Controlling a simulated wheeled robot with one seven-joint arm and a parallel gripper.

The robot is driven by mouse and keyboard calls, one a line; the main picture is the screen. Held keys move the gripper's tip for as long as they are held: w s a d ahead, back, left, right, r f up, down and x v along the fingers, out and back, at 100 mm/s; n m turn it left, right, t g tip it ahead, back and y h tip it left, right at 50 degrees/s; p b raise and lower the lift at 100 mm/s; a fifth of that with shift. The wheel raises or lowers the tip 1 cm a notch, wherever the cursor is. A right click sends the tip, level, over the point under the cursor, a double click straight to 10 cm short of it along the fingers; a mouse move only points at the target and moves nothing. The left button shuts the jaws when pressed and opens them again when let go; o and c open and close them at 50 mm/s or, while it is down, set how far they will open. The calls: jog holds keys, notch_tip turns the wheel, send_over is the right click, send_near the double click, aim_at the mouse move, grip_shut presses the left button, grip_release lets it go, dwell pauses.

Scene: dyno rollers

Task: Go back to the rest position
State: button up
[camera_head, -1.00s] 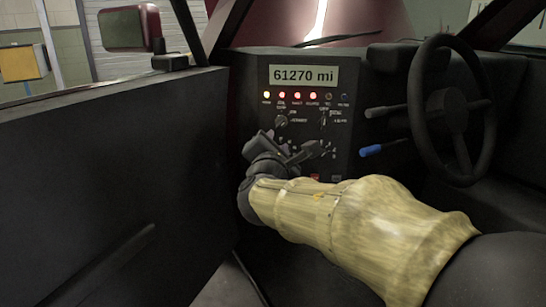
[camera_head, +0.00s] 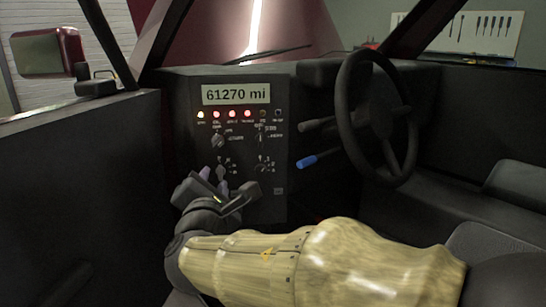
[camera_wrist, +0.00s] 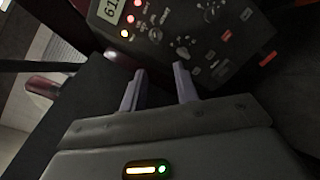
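My gripper (camera_head: 222,182) is in front of the lower part of the dashboard panel (camera_head: 277,192) in the head view, with my tan-sleeved arm reaching in from the lower right. In the wrist view, the two fingers of my gripper (camera_wrist: 159,85) stand apart with nothing between them. They point toward the panel (camera_wrist: 240,22), and a gap shows between fingertips and panel. The panel carries a display (camera_head: 236,94) reading 61270 mi, a row of lights, several lit red, and several knobs. My gripper and wrist hide part of the panel's lower left.
A steering wheel (camera_head: 377,118) stands right of the panel, with a blue-tipped lever (camera_head: 318,159) beside it. A dark door (camera_head: 80,190) with a mirror (camera_head: 48,52) is at the left. A seat (camera_head: 515,190) is at the right.

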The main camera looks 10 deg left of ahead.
jog(key=d+f+m+g+h+p, duration=0.35)
jog(key=d+f+m, duration=0.3)
jog(key=d, duration=0.45)
jog(key=d+f+m+g+h+p, duration=0.2)
jog(key=d+f+m+g+h, duration=0.4)
jog(key=d, duration=0.5)
jog(key=s+d+f+m+g+y+p, duration=0.55)
jog(key=s+d+m, duration=0.6)
jog(key=m, duration=0.55)
notch_tip(320, 180, up, 37)
jog(key=p, duration=3.8)
jog(key=shift+d+p, duration=0.3)
jog(key=shift+p, duration=0.05)
jog(key=shift+r, duration=0.1)
jog(key=shift+w+d, duration=0.1)
